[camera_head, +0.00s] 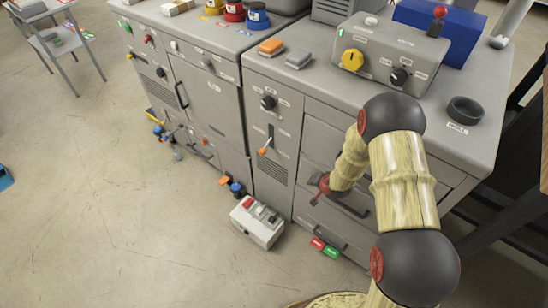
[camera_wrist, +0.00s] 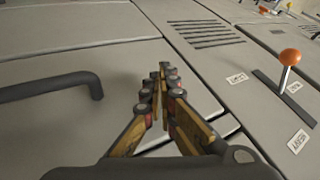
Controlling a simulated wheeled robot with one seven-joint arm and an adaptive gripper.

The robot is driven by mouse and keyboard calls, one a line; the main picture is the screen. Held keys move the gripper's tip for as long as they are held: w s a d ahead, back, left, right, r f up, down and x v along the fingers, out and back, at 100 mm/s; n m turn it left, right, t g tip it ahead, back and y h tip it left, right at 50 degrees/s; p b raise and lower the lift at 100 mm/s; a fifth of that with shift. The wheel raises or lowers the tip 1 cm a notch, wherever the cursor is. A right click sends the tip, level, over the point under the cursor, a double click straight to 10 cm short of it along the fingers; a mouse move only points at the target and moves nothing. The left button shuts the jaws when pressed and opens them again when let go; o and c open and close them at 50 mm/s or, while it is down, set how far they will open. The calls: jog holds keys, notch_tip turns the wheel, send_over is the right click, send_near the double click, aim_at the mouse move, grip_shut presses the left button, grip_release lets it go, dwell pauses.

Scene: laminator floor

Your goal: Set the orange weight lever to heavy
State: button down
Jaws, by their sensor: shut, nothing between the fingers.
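The orange weight lever (camera_head: 265,149) sits in a dark slot on the front of the grey cabinet, below a black knob. In the head view my gripper (camera_head: 320,189) is in front of the drawers, lower right of the lever.
A black drawer handle (camera_wrist: 55,85) is left of my gripper. A black knob (camera_head: 268,102) is above the lever. A grey box with a red button (camera_head: 257,222) stands on the floor below.

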notch_tip(320, 180, down, 3)
jog(key=w+a+m+t+y, duration=0.1)
jog(key=w+a+m+t, duration=0.1)
jog(key=a, duration=0.1)
jog(key=m+t+y+b, duration=0.1)
jog(key=m+t+y, duration=0.4)
jog(key=m+y, duration=0.15)
send_near(266, 146)
jog(key=s+d+f, duration=0.2)
jog(key=d+f, duration=0.1)
jog(key=d, duration=0.1)
jog(key=shift+s+a+n, duration=0.1)
jog(key=shift+n, duration=0.35)
jog(key=shift+f, duration=0.1)
jog(key=b+x, duration=0.3)
jog(key=x, duration=0.7)
jog(key=shift+b, duration=0.35)
jog(key=shift+s+a+r+m+p, duration=0.1)
jog(key=shift+s+r+m+p, duration=0.05)
jog(key=shift+r+m+p, duration=0.2)
